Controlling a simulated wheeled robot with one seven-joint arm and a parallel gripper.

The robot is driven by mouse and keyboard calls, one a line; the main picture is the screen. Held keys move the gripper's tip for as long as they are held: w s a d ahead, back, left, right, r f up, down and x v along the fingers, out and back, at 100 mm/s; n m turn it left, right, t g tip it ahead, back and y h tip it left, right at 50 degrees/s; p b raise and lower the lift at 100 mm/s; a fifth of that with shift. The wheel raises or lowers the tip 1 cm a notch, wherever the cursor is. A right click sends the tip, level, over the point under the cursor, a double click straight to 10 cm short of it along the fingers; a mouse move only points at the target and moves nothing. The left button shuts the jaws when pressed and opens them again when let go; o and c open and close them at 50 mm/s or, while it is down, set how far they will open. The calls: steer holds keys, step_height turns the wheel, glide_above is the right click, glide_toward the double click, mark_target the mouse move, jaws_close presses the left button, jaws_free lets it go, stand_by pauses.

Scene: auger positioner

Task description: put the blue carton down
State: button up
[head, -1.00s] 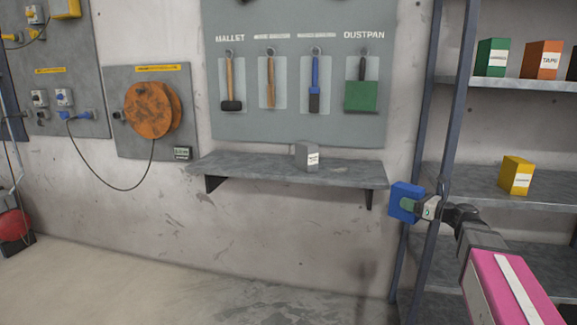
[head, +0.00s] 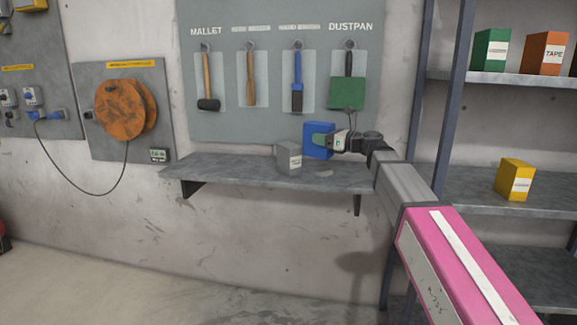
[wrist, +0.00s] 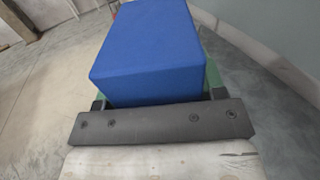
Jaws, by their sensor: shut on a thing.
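The blue carton (head: 318,139) is in my gripper (head: 326,142), over the right half of the wall shelf (head: 230,171) in the head view. The gripper is shut on it from the right side. In the wrist view the blue carton (wrist: 150,50) fills the space between the green fingers (wrist: 156,88). The carton looks close to the shelf top, but I cannot tell whether it touches.
A tool board (head: 270,125) with mallet, brushes and dustpan (head: 347,93) hangs behind the shelf. A rack post (head: 394,240) stands at right, with a yellow carton (head: 515,179) on the rack. The shelf's left part is bare.

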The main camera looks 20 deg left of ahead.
steer(key=shift+w+d+f, duration=0.85)
steer(key=shift+w+f, duration=0.85)
steer(key=shift+f, duration=0.1)
steer(key=shift+w+d+f, duration=0.9)
steer(key=shift+w+f, duration=0.75)
steer(key=shift+f, duration=0.15)
steer(key=shift+w+d+f, duration=0.85)
steer(key=shift+w+f, duration=0.85)
steer(key=shift+f, duration=0.1)
steer(key=o, duration=1.1)
steer(key=shift+c, duration=0.2)
steer(key=shift+s+d, duration=0.2)
steer(key=shift+d, duration=1.05)
steer(key=shift+s+d, duration=0.2)
steer(key=shift+d, duration=1.05)
steer(key=shift+s+d, duration=0.2)
steer(key=shift+d, duration=1.05)
